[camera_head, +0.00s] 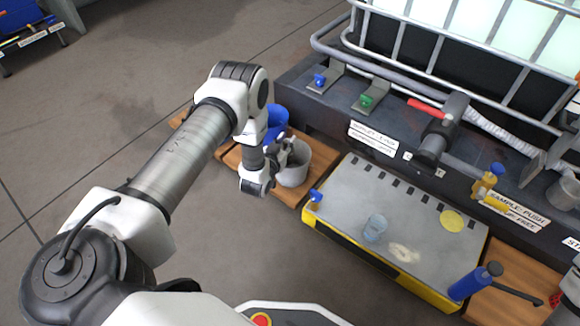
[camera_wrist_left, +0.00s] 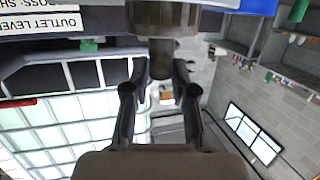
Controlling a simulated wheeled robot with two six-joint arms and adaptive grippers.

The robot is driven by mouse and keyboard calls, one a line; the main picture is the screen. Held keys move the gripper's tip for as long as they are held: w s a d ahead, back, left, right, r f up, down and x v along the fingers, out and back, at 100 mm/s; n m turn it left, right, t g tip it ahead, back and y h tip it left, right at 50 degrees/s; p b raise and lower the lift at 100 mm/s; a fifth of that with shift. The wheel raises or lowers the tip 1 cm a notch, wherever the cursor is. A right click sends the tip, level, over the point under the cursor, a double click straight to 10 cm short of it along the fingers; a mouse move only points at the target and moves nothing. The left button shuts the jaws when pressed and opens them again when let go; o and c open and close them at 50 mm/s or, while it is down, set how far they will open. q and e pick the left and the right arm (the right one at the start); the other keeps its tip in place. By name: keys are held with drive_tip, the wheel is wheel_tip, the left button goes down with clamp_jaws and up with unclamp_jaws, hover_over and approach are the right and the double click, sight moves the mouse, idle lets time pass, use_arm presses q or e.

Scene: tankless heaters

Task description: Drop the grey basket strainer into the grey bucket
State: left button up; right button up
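The grey bucket (camera_head: 293,172) stands on the wooden slats beside the left end of the grey worktop. My left gripper (camera_head: 284,152) is at the bucket's upper left rim, pointing toward its mouth and covering part of it. In the left wrist view, the two fingers of my left gripper (camera_wrist_left: 160,78) stand close on either side of the narrow neck of a brownish-grey round piece (camera_wrist_left: 160,18), which looks like the basket strainer. In the head view the strainer is small and mostly hidden by the gripper. My right gripper does not show.
A blue bucket (camera_head: 276,120) stands just behind the grey one. The worktop (camera_head: 340,205) holds a pale blue cup (camera_head: 375,228) and a yellow disc (camera_head: 452,221). Open floor (camera_head: 230,245) lies in front.

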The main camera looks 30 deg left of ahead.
use_arm(q)
drive_tip(key=shift+o, duration=0.9)
drive_tip(key=v, duration=1.2)
drive_tip(key=shift+r, duration=0.15)
